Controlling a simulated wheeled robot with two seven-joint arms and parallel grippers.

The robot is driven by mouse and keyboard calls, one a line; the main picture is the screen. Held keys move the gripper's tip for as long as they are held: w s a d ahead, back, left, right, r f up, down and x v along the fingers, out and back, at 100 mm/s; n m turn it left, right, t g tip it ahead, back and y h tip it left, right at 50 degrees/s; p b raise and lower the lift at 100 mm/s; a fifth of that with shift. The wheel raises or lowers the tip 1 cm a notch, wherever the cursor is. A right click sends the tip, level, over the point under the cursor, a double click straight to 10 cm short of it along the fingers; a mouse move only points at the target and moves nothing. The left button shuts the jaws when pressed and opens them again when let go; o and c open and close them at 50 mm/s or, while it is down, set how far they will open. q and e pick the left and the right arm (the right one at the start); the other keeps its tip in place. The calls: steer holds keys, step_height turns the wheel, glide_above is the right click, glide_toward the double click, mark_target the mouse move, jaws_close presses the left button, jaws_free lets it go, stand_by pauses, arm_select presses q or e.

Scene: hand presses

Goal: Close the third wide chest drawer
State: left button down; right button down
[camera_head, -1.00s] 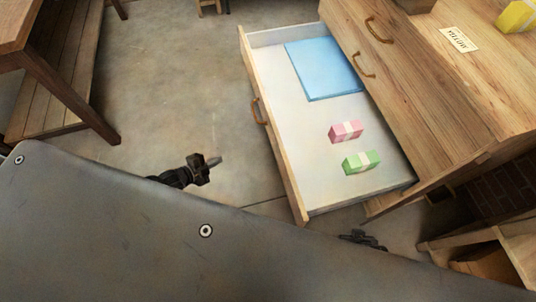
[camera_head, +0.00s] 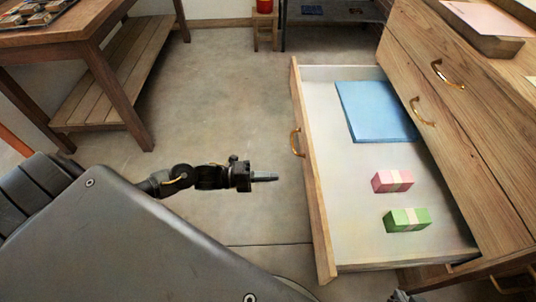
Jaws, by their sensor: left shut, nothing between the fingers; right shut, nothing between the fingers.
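A wide wooden drawer (camera_head: 318,205) is pulled far out of the wooden chest (camera_head: 470,120) on the right. Its front panel faces left and carries a curved brass handle (camera_head: 297,142). Inside lie a blue folder (camera_head: 375,110), a pink banded bundle (camera_head: 392,181) and a green banded bundle (camera_head: 407,219). My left gripper (camera_head: 266,177) is shut and empty, pointing right at the drawer front, left of it and apart from it in the picture. Only a dark bit of my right gripper (camera_head: 400,296) shows at the bottom edge, below the drawer's near side; the rest is hidden.
Two more brass handles (camera_head: 440,75) show on the chest's front above the open drawer; those drawers are shut. A wooden table with a low slatted shelf (camera_head: 120,80) stands at the left. The concrete floor (camera_head: 225,90) between table and drawer is clear.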

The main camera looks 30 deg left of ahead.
mark_target(313, 175)
arm_select(q)
steer(key=x, duration=1)
steer(key=shift+w+d, duration=0.1)
steer(key=shift+d, duration=0.1)
